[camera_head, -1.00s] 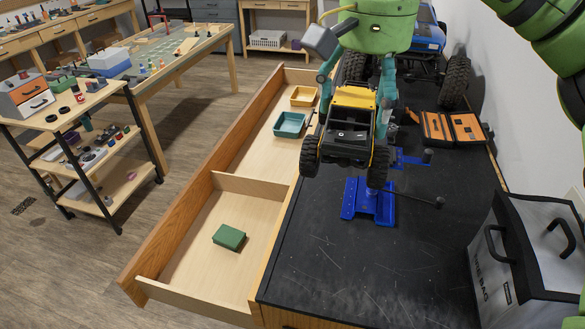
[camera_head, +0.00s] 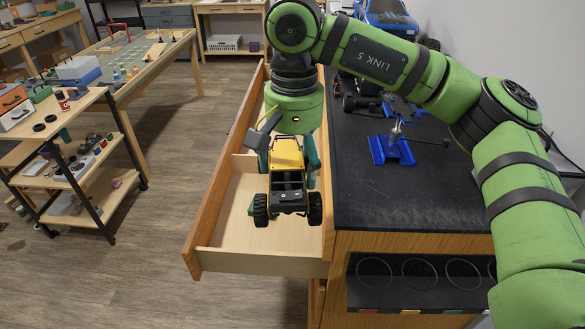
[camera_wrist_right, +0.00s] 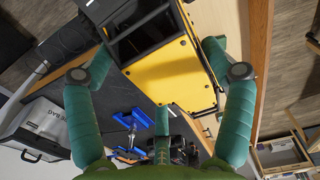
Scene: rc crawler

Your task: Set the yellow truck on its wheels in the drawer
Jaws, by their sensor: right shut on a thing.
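The yellow truck (camera_head: 288,190) hangs in my right gripper (camera_head: 287,158) above the near compartment of the open wooden drawer (camera_head: 233,232). Its black end and two large wheels face the head camera, with the wheels low and the truck roughly upright. The teal fingers are on either side of its yellow body. In the right wrist view, the yellow panel of the truck (camera_wrist_right: 170,72) lies between the fingers (camera_wrist_right: 163,65). The truck appears above the drawer floor, but its exact height is hard to tell. My left gripper is out of view.
A green block (camera_head: 250,209) in the near compartment is mostly hidden behind the truck. A divider (camera_head: 243,165) crosses the drawer. A blue stand (camera_head: 391,149) is on the black worktop (camera_head: 400,200) at right. A cart (camera_head: 85,170) stands at left.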

